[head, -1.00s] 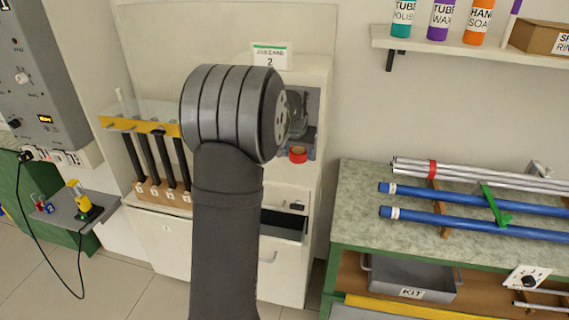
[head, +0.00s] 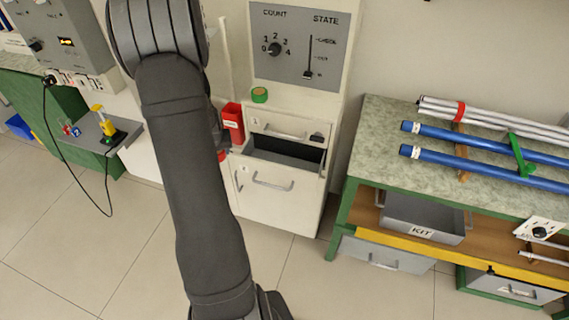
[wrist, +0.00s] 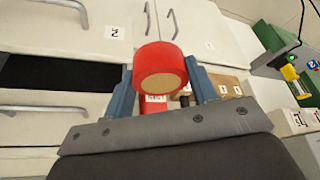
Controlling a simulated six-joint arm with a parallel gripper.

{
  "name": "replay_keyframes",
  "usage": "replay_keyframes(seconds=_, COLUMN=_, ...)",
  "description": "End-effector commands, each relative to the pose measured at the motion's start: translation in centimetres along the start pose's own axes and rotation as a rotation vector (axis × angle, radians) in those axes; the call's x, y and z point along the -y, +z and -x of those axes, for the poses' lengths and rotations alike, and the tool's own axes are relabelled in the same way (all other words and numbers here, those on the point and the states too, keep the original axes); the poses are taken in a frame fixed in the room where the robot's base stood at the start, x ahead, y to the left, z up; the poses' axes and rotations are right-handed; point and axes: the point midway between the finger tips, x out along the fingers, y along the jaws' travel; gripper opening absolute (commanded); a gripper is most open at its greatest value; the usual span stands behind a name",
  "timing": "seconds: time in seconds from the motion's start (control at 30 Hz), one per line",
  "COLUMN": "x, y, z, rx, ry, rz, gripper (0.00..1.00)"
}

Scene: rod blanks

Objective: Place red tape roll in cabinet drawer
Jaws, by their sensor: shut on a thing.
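The red tape roll (wrist: 162,72) is between the two blue-grey fingers of my gripper (wrist: 161,78) in the wrist view, which is shut on it. In the head view my arm hides most of the gripper; a sliver of red (head: 221,155) shows beside the arm, left of the drawer. The cabinet drawer (head: 283,154) is pulled open, with a dark, empty-looking interior. It also shows in the wrist view at the left (wrist: 55,74). The roll is apart from the drawer opening, to its right in the wrist view.
A closed cabinet front with a handle (head: 272,182) is below. A workbench (head: 378,150) with blue and silver rods stands right. A small shelf (head: 103,135) is left.

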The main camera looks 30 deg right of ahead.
Motion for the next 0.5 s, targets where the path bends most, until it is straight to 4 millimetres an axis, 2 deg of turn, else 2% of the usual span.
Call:
replay_keyframes(seconds=0.1, x=2.1, y=1.8, z=-0.6, rx=0.004, ry=-0.015, rz=0.038, gripper=0.30)
replay_keyframes(seconds=0.3, x=4.0, y=4.3, z=-1.1, rx=0.004, ry=-0.030, rz=0.074, gripper=0.30)
replay_keyframes(seconds=0.37, x=3.8, y=5.1, z=-1.3, rx=0.004, ry=-0.029, rz=0.069, gripper=0.30)
replay_keyframes(seconds=0.5, x=1.7, y=5.0, z=-1.3, rx=0.001, ry=-0.011, rz=0.019, gripper=0.30)
